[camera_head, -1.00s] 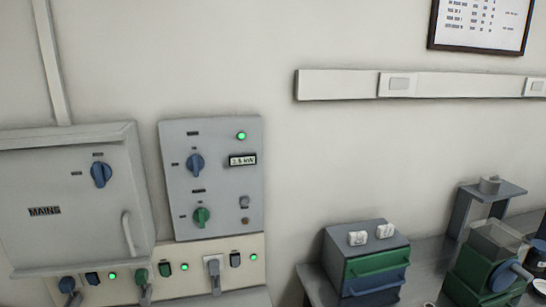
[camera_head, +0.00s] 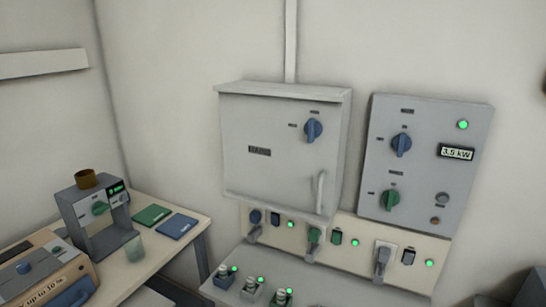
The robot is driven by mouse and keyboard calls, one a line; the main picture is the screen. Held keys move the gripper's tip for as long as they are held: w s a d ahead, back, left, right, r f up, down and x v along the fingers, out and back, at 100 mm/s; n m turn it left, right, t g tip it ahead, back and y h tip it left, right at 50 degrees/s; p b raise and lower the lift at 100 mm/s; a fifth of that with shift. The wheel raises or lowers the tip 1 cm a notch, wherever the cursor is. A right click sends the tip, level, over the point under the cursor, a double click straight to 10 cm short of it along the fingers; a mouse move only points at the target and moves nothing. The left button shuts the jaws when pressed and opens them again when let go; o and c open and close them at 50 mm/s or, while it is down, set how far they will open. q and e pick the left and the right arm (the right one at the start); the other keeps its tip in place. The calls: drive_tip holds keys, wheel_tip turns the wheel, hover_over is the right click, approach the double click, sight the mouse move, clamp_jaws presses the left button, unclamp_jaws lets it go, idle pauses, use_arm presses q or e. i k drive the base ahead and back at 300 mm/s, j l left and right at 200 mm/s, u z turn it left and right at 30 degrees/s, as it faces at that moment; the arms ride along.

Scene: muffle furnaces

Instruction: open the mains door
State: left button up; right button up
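The mains door (camera_head: 268,160) is the grey front of a wall box in the middle of the head view, and it is shut. It has a blue rotary knob (camera_head: 313,130) at its upper right and a pale vertical handle (camera_head: 320,192) at its lower right. A small dark label (camera_head: 259,151) sits left of centre on it; its lettering is too blurred to read here. Neither of my grippers is in view.
A grey control panel (camera_head: 420,160) with knobs and a 3.5 kW display is to the right. Below is a socket strip (camera_head: 345,240) with plugs and green lights. A bench (camera_head: 165,255) with devices stands at the left. Bare wall lies between.

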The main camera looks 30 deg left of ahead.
sight(270, 163)
drive_tip(key=u, duration=1)
